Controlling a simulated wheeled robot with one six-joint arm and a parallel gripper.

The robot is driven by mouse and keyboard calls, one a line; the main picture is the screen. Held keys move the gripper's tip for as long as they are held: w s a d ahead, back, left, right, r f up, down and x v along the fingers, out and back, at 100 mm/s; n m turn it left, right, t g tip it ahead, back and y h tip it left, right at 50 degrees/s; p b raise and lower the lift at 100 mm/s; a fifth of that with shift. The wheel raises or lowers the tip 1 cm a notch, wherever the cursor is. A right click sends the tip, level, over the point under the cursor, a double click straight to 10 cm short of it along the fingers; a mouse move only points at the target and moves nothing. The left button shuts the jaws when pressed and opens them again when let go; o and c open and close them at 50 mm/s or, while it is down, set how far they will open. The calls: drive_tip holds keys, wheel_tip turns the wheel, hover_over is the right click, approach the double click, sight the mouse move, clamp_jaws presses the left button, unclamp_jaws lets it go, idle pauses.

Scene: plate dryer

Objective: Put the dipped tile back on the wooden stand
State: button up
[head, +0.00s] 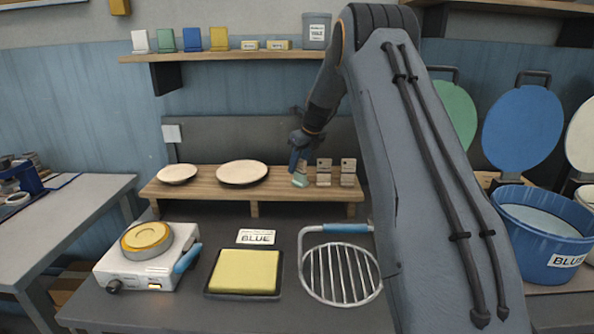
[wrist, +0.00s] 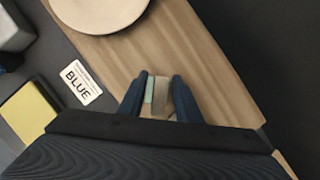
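The dipped tile (head: 300,181) shows pale green on its lower part at the left end of a row of tiles on the wooden stand (head: 270,186). My gripper (head: 297,160) points down over it and hides its upper part. In the wrist view my gripper (wrist: 160,92) has one finger on each side of a beige piece (wrist: 161,98) with a green strip (wrist: 149,92) along its left. Little room shows between fingers and piece, and I cannot tell whether they press on it. Whether the tile's bottom touches the stand is not clear.
Two beige tiles (head: 323,172) (head: 348,173) stand close to the right of the dipped tile. Two round plates (head: 242,172) (head: 177,173) lie on the stand to the left. In front are a hot plate (head: 147,268), a yellow pad (head: 245,272) and a wire rack (head: 341,273).

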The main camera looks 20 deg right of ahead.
drive_tip(key=b+v, duration=0.2)
drive_tip(key=v, duration=0.8)
drive_tip(key=shift+b, duration=0.4)
drive_tip(key=shift+r, duration=0.1)
